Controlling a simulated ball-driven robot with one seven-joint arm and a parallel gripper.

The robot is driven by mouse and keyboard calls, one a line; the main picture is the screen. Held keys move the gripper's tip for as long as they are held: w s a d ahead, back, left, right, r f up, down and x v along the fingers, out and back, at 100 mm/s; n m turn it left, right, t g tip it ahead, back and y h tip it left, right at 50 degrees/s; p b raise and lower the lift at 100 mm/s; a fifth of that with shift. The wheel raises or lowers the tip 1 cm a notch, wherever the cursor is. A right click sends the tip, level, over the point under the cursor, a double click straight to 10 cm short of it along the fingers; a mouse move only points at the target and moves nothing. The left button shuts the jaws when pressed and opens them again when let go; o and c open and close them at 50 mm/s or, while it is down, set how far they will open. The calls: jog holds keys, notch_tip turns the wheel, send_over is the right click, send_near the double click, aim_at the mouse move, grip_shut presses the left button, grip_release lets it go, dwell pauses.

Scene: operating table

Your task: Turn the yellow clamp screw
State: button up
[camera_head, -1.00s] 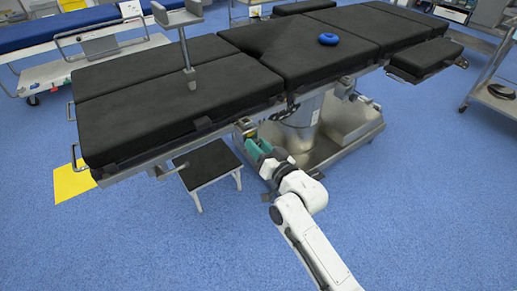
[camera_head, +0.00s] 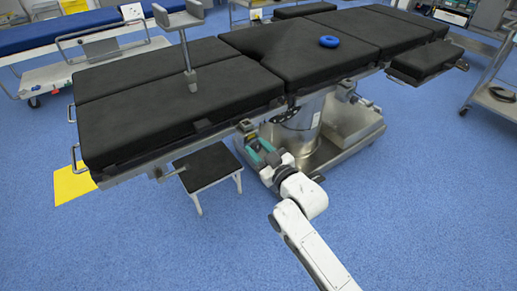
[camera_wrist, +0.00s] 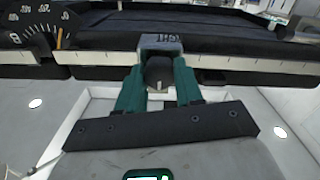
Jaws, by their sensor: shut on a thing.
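My gripper (camera_head: 257,150) is below the near side rail of the black operating table (camera_head: 170,105). In the wrist view its two teal fingers (camera_wrist: 158,88) stand on either side of a dark round knob with a pale mark, the clamp screw (camera_wrist: 159,72), and are shut on it. The knob looks dark grey here; no clear yellow shows on it. A grey metal clamp (camera_wrist: 161,43) sits on the rail just beyond the knob. In the head view the clamp (camera_head: 245,126) is small, and my fingers partly hide the screw.
A black-topped step stool (camera_head: 207,166) stands left of my gripper. The table's metal base (camera_head: 345,125) is to the right. A black dial (camera_wrist: 35,22) with an orange pointer shows in the wrist view. A blue ring (camera_head: 329,41) lies on the table. The front floor is clear.

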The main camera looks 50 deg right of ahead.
jog(key=shift+f, duration=0.15)
jog(key=o, duration=1)
jog(key=shift+o, duration=0.2)
jog(key=shift+s, duration=0.1)
jog(key=p+v, duration=0.1)
jog(key=v, duration=0.9)
jog(key=shift+s, duration=0.3)
jog(key=shift+a, duration=0.1)
